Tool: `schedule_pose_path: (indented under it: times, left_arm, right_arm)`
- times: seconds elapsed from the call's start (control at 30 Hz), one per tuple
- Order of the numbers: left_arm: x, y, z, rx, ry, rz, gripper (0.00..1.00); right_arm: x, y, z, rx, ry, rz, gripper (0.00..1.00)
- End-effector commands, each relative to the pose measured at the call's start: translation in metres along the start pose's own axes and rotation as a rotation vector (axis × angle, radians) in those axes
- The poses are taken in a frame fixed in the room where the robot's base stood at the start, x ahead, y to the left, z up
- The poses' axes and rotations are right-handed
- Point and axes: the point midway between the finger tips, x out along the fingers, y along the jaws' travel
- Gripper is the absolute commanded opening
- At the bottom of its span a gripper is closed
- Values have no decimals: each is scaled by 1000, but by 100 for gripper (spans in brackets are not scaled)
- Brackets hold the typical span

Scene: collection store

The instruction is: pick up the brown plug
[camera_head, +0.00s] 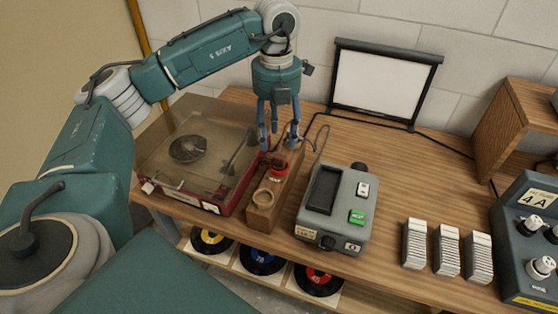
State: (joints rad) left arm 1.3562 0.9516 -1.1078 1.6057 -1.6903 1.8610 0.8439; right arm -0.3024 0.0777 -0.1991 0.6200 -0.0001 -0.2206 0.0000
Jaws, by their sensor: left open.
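A long wooden block (261,216) stands on the wooden table, between the record player and the grey device. A tan ring-shaped piece (263,197) is at its near end. A red ring-shaped piece (278,168) is farther back on it, with something dark inside. I cannot tell for certain which piece is the brown plug. My left gripper (280,136) points down, open, over the far part of the block, with its fingers apart. The far end of the block is partly hidden behind the fingers. My right gripper is not in view.
A red record player (217,203) with a clear lid is left of the block. A grey device (338,212) with a green button is close on its right. A framed white panel (384,84) leans at the back. Card stacks (446,250) and a dark control box (529,241) are at right.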

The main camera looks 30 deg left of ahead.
Motion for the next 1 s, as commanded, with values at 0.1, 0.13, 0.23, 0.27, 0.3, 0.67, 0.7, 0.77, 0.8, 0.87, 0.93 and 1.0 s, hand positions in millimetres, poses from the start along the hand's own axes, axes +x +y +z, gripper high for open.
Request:
schedule_pose_path:
  times: [0.1,0.13,0.23,0.27,0.3,0.67,0.7,0.77,0.8,0.87,0.93,1.0]
  left_arm:
    - [7,0,-1,1,2,1,48]
    - [9,-1,-1,1,3,1,48]
    - [21,-3,-3,2,5,1,48]
    - [26,-4,-3,2,5,2,48]
    - [32,-5,-3,2,4,1,48]
    - [57,-6,-2,1,-1,-1,48]
    - [57,-6,-2,1,-1,-1,48]
    - [57,-6,-2,1,-1,-1,44]
    - [57,-6,-2,1,-1,-1,36]
    - [57,-6,-2,1,-1,-1,25]
    - [57,-6,-2,1,-1,-1,11]
    - [57,-6,-2,1,-1,-1,0]
  right_arm:
    - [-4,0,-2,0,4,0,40]
    - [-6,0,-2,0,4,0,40]
    - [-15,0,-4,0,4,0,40]
    - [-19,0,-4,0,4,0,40]
    - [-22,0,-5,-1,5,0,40]
    - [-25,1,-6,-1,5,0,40]
    - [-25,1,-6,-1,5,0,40]
    - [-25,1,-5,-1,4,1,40]
    - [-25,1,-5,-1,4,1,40]
    - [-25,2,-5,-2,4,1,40]
    - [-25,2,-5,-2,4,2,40]
    - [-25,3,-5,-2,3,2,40]
